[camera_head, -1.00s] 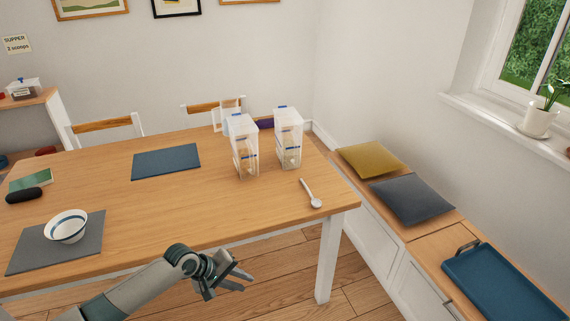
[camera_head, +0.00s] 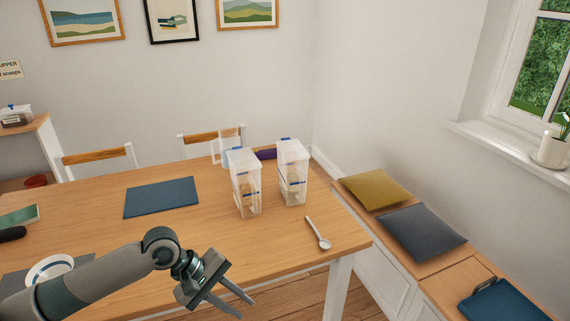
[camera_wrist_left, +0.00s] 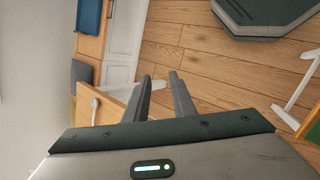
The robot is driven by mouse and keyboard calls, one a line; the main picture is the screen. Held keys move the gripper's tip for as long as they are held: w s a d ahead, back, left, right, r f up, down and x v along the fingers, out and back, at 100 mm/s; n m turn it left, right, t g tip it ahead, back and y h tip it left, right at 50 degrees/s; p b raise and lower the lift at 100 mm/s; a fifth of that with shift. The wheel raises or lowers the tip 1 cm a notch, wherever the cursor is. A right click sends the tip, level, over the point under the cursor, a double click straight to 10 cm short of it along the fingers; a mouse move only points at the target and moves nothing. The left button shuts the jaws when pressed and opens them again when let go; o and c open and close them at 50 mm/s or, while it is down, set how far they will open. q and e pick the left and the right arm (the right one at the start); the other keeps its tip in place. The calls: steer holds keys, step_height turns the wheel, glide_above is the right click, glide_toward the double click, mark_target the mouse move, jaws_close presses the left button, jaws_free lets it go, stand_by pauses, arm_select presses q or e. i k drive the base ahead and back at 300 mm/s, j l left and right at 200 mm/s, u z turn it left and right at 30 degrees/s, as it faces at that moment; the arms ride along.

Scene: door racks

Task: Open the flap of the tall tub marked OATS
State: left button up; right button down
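Two tall clear tubs stand upright side by side on the wooden table (camera_head: 160,225): the left tub (camera_head: 246,183) and the right tub (camera_head: 293,173). Each holds some pale brown content low down and has blue parts. I cannot read any marking, so I cannot tell which is OATS. Both tops look closed. My left gripper (camera_head: 242,306) is in front of the tubs and apart from them, by the table's front edge. Its fingers are spread and empty; they also show in the left wrist view (camera_wrist_left: 161,90), pointing over the floor. My right gripper is not in view.
A white scoop or spoon (camera_head: 319,234) lies right of the tubs. A translucent jug-like thing (camera_head: 228,146) and a purple object (camera_head: 265,154) are behind them. A blue mat (camera_head: 161,197) lies left. A bowl (camera_head: 48,270) is partly behind my arm. The table in front of the tubs is clear.

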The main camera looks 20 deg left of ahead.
mark_target(294, 145)
steer(key=i+j, duration=1.35)
steer(key=j, duration=0.15)
steer(key=k+l, duration=0.75)
